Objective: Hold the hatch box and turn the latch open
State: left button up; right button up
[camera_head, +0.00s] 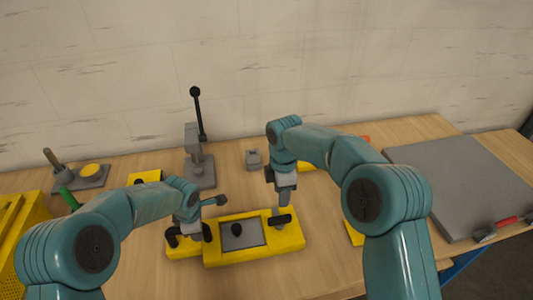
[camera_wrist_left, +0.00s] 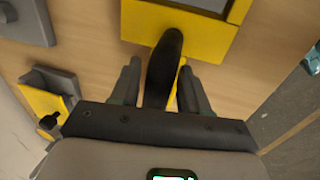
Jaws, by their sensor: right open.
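The hatch box (camera_head: 285,241) is yellow with a grey hatch panel (camera_head: 243,239) in its top and lies on the table at the centre. A dark knob (camera_head: 237,229) shows on the panel. My left gripper (camera_head: 189,236) is at the box's left end, fingers apart. In the left wrist view a black handle (camera_wrist_left: 163,68) lies between the fingers, with a gap visible on the right side; the box's yellow edge (camera_wrist_left: 135,20) is beyond. My right gripper (camera_head: 282,203) is open above the box's right end, by a dark bar (camera_head: 280,219). Contact there cannot be told.
A grey stand with an upright black lever (camera_head: 198,120) stands behind the box. A grey base with a yellow disc (camera_head: 90,172) is at the back left, and a yellow bin (camera_head: 25,225) at the left edge. A large grey panel (camera_head: 465,185) covers the right side.

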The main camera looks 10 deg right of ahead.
pick_arm(q)
jog(key=shift+o, duration=1)
jog(key=shift+w, duration=0.1)
jog(key=shift+r, duration=0.1)
